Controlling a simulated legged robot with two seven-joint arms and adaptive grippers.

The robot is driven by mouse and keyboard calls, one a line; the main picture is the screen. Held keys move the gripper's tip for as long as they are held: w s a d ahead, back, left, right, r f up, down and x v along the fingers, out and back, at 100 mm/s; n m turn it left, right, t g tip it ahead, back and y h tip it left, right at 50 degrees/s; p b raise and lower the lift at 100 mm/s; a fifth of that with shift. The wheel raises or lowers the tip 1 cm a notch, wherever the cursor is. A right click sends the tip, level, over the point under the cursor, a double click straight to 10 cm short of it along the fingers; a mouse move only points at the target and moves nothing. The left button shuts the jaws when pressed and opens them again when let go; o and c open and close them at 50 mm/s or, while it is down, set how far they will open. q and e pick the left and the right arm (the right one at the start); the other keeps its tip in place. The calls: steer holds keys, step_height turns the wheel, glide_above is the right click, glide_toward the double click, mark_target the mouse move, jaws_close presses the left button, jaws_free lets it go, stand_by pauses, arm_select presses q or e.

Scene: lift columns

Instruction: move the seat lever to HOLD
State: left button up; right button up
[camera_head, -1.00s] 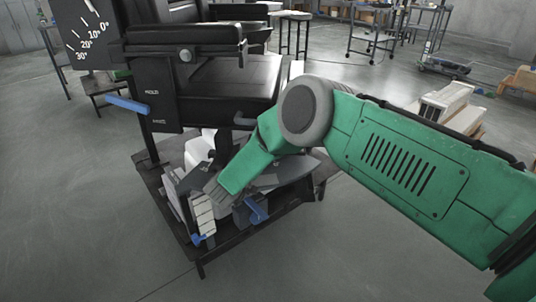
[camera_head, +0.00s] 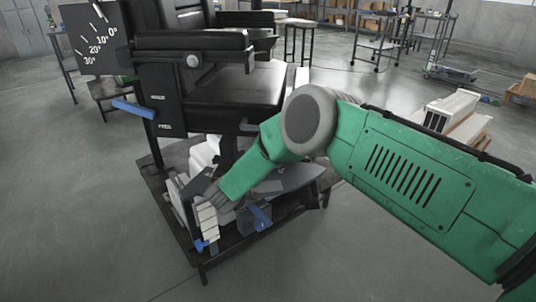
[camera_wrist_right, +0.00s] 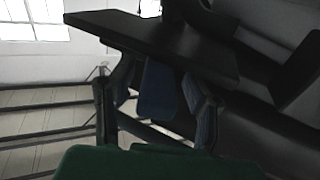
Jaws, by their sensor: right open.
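A blue lever (camera_head: 133,109) sticks out to the left from a black upright panel (camera_head: 160,100) on the seat's side. The panel carries a HOLD label, with another small label lower down. The black seat (camera_head: 232,88) stands on a low dark platform (camera_head: 205,262). My right arm comes in from the right and its green wrist reaches down below the seat, apart from that lever. In the right wrist view my right gripper (camera_wrist_right: 157,97) is open, its fingers on either side of a blue piece (camera_wrist_right: 158,88) under a dark slab. Contact cannot be told. My left gripper is out of view.
A dark dial (camera_head: 97,38) with degree marks stands at upper left. Open floor lies in front. Stools, carts and a white box (camera_head: 452,108) stand behind.

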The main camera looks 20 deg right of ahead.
steer(key=v, duration=1.1)
steer(key=shift+s+a, duration=0.2)
steer(key=shift+a, duration=0.15)
steer(key=shift+f, duration=0.1)
